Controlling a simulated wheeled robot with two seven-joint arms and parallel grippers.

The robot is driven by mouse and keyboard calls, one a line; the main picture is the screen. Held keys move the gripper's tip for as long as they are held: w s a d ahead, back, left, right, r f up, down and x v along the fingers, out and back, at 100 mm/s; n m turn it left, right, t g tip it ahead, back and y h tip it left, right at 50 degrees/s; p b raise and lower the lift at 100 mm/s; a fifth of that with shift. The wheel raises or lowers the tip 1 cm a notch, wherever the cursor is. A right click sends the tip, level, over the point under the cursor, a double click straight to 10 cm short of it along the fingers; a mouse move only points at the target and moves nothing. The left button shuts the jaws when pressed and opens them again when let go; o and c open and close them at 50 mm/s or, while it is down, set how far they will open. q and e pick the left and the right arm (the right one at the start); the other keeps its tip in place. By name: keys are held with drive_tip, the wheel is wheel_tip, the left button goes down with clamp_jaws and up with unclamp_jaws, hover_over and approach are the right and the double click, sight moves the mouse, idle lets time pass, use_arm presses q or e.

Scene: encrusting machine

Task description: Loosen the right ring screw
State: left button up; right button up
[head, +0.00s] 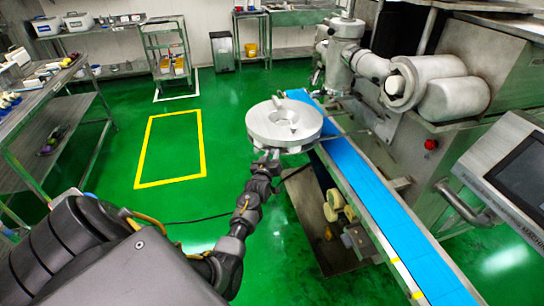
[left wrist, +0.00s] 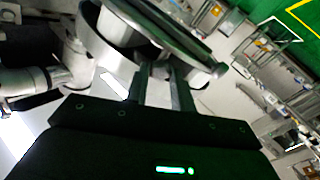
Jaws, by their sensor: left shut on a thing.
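A round silver metal disc (head: 262,123), with a raised hub and a hole near its middle, is level beside the left edge of the blue conveyor belt (head: 365,185). My left gripper (head: 268,160) is at the disc's near rim and is shut on it. In the left wrist view the two fingers (left wrist: 160,80) reach up to the disc (left wrist: 95,45), and the exact contact is partly in shadow. The encrusting machine's metal head (head: 343,62) stands behind the belt. I cannot make out the right ring screw clearly. My right gripper is out of view.
A touch panel (head: 518,170) and a metal handle (head: 462,205) are on the right side of the machine. A shelf rack (head: 75,105) stands at the left. The green floor around the yellow rectangle (head: 147,150) is clear.

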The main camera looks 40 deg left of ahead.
use_arm(q)
drive_tip(key=o, duration=1)
drive_tip(key=shift+s+d, duration=0.1)
drive_tip(key=shift+s+d+f, duration=0.15)
drive_tip(key=shift+s, duration=0.2)
drive_tip(key=b+v, duration=0.1)
drive_tip(key=v, duration=0.9)
drive_tip(key=shift+w, duration=0.1)
